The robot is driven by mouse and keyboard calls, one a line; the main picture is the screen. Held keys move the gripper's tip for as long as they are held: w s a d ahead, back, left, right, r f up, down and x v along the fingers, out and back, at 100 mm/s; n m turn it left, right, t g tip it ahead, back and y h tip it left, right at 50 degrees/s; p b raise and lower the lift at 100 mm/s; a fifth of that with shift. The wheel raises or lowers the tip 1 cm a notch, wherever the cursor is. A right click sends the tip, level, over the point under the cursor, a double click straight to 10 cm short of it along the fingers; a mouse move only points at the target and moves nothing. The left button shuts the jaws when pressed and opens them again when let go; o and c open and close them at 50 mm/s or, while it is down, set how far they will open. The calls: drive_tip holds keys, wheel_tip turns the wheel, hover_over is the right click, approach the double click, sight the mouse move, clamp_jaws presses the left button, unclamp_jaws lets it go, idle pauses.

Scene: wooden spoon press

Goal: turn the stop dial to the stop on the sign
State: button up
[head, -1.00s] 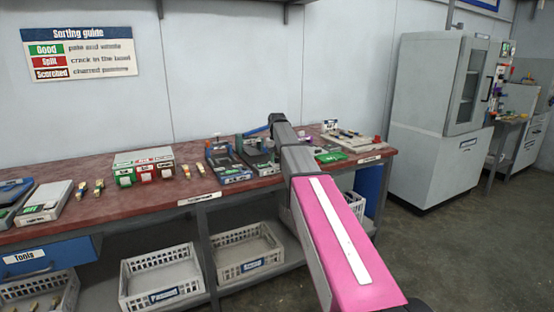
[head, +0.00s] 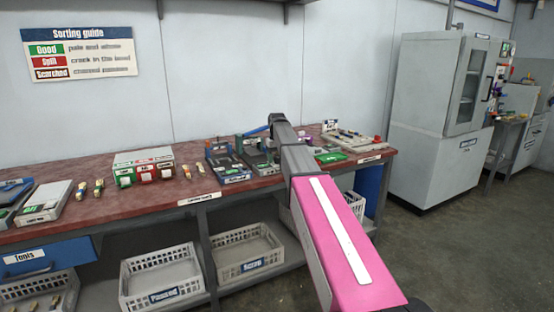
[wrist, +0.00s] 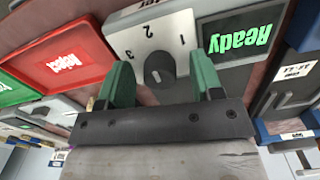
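The stop dial (wrist: 159,70) is a dark round knob on a light grey plate (wrist: 183,27) marked 1, 2 and 3, seen upside down in the wrist view. My gripper (wrist: 161,66) is open. Its two green fingers stand apart on either side of the knob, with a gap visible on both sides. Which number the knob points to I cannot tell. A screen (wrist: 240,38) beside the plate reads "Ready" in green. In the head view my arm hides the gripper and dial. A small sign (head: 330,125) stands at the bench's back right; its text is too small to read.
In the wrist view, a red "Reject" tray (wrist: 62,58) and a green tray (wrist: 14,90) lie left of the dial. A blue-and-grey device (wrist: 296,70) is at right. In the head view, a "Sorting guide" sign (head: 80,54) hangs above the red bench (head: 100,212).

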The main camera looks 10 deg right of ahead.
sight(277, 157)
wheel_tip(277, 157, up, 11)
idle(0.8)
drive_tip(key=shift+f, duration=0.1)
